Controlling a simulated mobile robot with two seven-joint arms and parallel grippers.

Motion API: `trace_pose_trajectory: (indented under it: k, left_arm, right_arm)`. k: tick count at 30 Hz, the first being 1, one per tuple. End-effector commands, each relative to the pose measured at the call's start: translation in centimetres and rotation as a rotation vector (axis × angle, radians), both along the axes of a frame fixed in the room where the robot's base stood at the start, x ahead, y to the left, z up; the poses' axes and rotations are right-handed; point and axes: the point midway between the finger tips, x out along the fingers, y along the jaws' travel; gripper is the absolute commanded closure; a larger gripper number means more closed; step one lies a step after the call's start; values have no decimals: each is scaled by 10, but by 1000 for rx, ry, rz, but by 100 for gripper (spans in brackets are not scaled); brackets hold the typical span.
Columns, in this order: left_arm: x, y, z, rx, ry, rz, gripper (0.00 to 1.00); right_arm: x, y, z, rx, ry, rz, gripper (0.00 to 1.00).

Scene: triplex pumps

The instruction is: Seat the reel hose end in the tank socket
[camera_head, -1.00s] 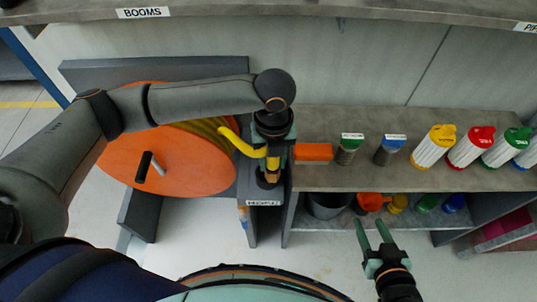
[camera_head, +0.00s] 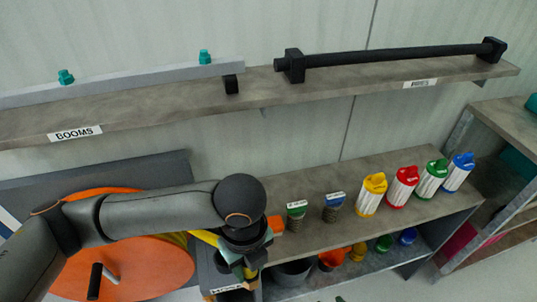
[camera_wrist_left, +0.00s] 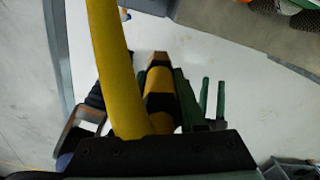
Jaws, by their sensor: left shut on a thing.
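The yellow hose (camera_head: 205,237) runs from the orange reel (camera_head: 130,266) to my left gripper (camera_head: 240,268) in the head view. In the left wrist view, my left gripper is shut on the hose end (camera_wrist_left: 158,82), a yellow piece with black bands. The hose (camera_wrist_left: 112,70) crosses close in front of that camera. In the head view, the arm and wrist hide most of the hose end. Only a green tip of my right gripper shows at the bottom edge; its two parted fingers (camera_wrist_left: 212,98) appear in the left wrist view, empty. I cannot make out the tank socket.
A grey bench (camera_head: 300,238) holds two small labelled pieces and several white, colour-capped bottles (camera_head: 403,187). A bucket (camera_head: 292,272) and coloured items stand on the shelf below. A long shelf (camera_head: 180,108) with a black bar (camera_head: 390,55) runs above. Pale floor (camera_wrist_left: 265,100) is clear.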

Motion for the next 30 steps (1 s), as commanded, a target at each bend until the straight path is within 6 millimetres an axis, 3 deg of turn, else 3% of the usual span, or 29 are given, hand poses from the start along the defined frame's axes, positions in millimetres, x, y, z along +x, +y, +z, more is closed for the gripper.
trace_pose_trajectory:
  k: [15,30]
  left_arm:
    - [56,75,33,-2,-5,1173,100]
    - [89,140,75,-4,-3,2243,100]
  right_arm:
    - [0,0,0,-1,0,1,50]
    - [0,0,0,-1,1,-1,50]
